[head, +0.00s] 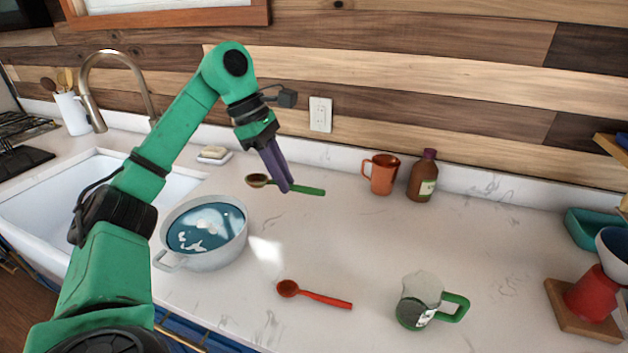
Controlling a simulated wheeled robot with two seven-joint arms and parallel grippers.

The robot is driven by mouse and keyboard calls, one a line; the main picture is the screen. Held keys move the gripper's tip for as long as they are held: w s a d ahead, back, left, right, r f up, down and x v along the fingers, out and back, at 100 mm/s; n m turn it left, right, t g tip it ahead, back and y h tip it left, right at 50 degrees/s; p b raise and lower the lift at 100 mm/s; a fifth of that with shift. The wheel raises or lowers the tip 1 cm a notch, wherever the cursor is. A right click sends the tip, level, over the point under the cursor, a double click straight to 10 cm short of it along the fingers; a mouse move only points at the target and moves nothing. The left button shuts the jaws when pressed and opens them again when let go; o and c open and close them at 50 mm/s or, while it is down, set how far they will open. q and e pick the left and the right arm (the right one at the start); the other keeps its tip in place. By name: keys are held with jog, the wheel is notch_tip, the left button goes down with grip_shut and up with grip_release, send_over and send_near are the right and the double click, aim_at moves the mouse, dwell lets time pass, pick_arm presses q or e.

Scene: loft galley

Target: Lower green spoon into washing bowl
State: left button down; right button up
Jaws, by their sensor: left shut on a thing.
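The green spoon (308,190) has a green handle and a brownish bowl end that points left. My left gripper (286,186) is shut on its handle, with purple fingers pointing down. The spoon looks level; I cannot tell how far it is above the counter. The washing bowl (237,248) is a white pot-like bowl with a handle at its front left, holding blue water with white foam. It stands on the counter to the left of and nearer than the spoon. My right gripper is not in view.
A red spoon (318,295) lies on the counter in front. A green-handled glass mug (420,303) stands front right. An orange mug (381,174) and a brown bottle (422,177) stand at the back. A white sink (95,190) is at left. The middle counter (370,240) is clear.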

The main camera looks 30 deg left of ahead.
pick_arm(q)
jog(key=s+a+f+b, duration=0.1)
jog(key=s+a+f, duration=0.3)
jog(key=a, duration=0.5)
jog(key=s+a+f+b, duration=0.2)
jog(key=s+a+f, duration=0.2)
jog(key=a, duration=0.6)
jog(key=shift+w+d+f, duration=0.1)
jog(key=shift+f, duration=0.05)
jog(key=shift+w+d, duration=0.1)
jog(key=shift+d, duration=0.1)
jog(key=shift+b, duration=0.35)
jog(key=shift+f+b, duration=3.4)
jog(key=shift+f, duration=0.4)
